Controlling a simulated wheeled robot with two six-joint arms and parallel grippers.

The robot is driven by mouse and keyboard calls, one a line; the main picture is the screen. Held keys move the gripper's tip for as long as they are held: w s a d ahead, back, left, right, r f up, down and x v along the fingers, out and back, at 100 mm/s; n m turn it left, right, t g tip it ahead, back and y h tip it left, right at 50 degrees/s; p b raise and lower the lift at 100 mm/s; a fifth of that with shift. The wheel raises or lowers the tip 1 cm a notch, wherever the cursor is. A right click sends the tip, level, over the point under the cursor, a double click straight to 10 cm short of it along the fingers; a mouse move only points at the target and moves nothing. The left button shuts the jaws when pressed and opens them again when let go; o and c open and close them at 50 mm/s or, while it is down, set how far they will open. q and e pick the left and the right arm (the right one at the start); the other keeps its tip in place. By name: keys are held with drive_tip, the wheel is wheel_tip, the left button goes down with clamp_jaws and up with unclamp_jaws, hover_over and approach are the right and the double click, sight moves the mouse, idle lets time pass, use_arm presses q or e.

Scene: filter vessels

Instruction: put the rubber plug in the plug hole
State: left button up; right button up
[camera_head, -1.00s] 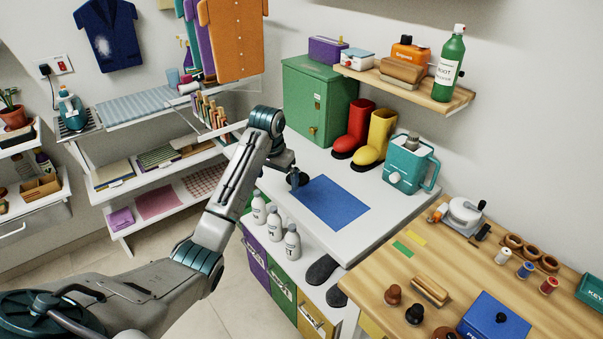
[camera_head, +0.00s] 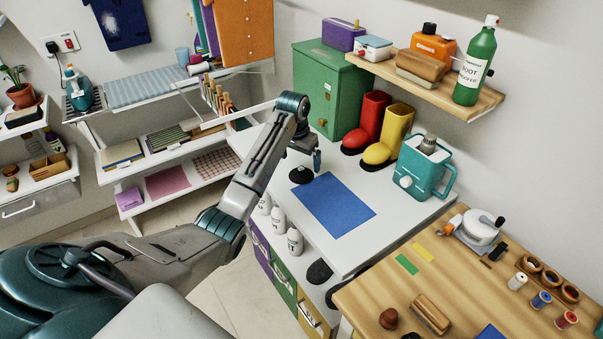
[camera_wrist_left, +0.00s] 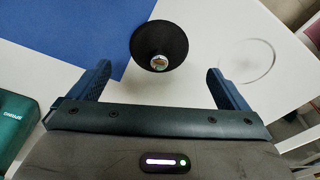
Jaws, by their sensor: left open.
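A black, round, flared piece that looks like the rubber plug (camera_head: 301,175) is on the white counter beside the blue mat. In the left wrist view the black piece (camera_wrist_left: 160,36) shows a small metal centre and lies beyond my fingertips, apart from both. My left gripper (camera_head: 307,158) is open and empty, close by this piece. Its two blue fingers stand wide apart in the left wrist view (camera_wrist_left: 160,80). A thin round outline (camera_wrist_left: 247,62) marks the white counter to the right there; I cannot tell whether it is the plug hole. My right gripper is not in view.
The blue mat (camera_head: 335,205) lies flat on the counter. A teal vessel (camera_head: 424,170), red boots (camera_head: 367,122) and yellow boots (camera_head: 388,138), and a green cabinet (camera_head: 327,85) stand behind. White bottles (camera_head: 294,241) stand below the front edge. The white counter beside the mat is mostly clear.

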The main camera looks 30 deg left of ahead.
sight(301, 167)
use_arm(q)
drive_tip(key=f, duration=0.1)
drive_tip(key=f+p, duration=0.1)
drive_tip(key=f, duration=0.1)
drive_tip(key=shift+w+d+f, duration=0.15)
drive_tip(key=shift+w+f, duration=0.15)
drive_tip(key=shift+f, duration=0.5)
drive_tip(key=shift+c, duration=0.2)
drive_tip(key=c, duration=1)
drive_tip(key=shift+c, duration=0.5)
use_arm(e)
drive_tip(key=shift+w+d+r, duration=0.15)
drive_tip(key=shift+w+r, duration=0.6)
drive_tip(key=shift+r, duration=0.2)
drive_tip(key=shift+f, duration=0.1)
